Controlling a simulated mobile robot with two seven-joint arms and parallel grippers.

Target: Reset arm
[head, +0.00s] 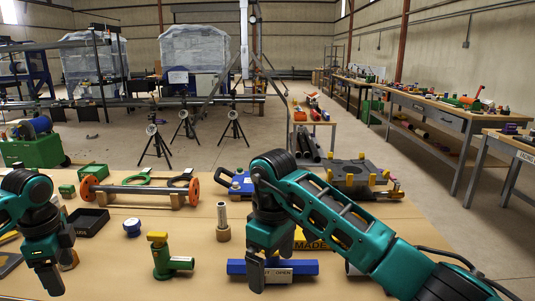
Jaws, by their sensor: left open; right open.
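My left gripper (50,286) points down at the left front of the wooden table and holds nothing that I can see. My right gripper (264,274) points down in front of a blue bar (303,267) with a white label, covering part of it. Its jaws are open; I cannot tell whether they touch the bar. My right arm reaches in from the lower right and hides part of the table and the thing behind it marked "MADE".
Behind are a black tray (88,220) and a pipe with orange flanges (138,190).

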